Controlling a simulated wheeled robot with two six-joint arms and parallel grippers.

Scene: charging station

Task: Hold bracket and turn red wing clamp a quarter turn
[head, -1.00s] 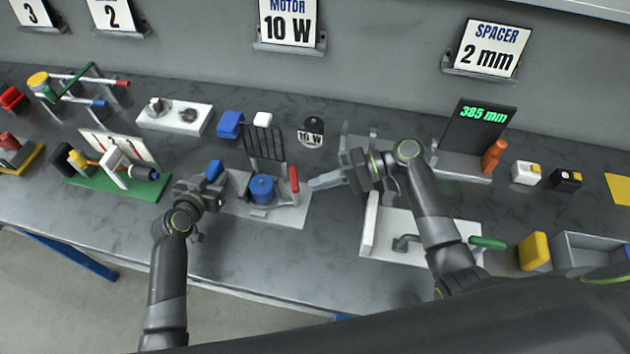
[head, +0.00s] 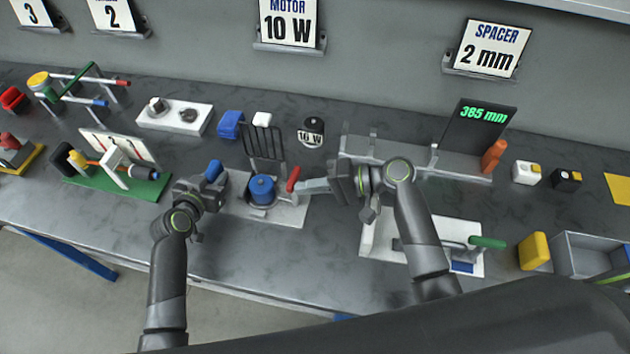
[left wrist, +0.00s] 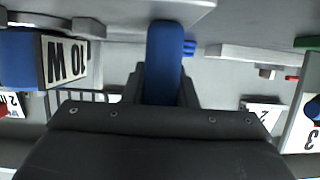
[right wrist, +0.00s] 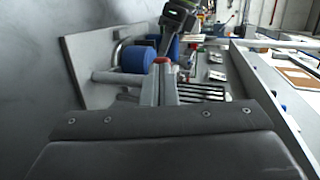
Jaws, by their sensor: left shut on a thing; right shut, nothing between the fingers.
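The bracket's blue handle (head: 214,171) is at the left of a pale base plate (head: 290,215) in the head view. My left gripper (head: 211,180) is shut on it; the left wrist view shows the blue handle (left wrist: 165,60) upright between the fingers. A blue cylinder (head: 262,188) sits on the plate. The red wing clamp (head: 293,179) stands just right of it, tilted. My right gripper (head: 303,187) is shut and empty, its tips against or very near the wing's right side. In the right wrist view only a red end (right wrist: 162,60) shows beyond the fingers (right wrist: 160,85).
A white fixture with a green handle (head: 487,242) lies below my right arm. A green-based fixture (head: 120,188) stands left of my left gripper. The front bench strip is clear.

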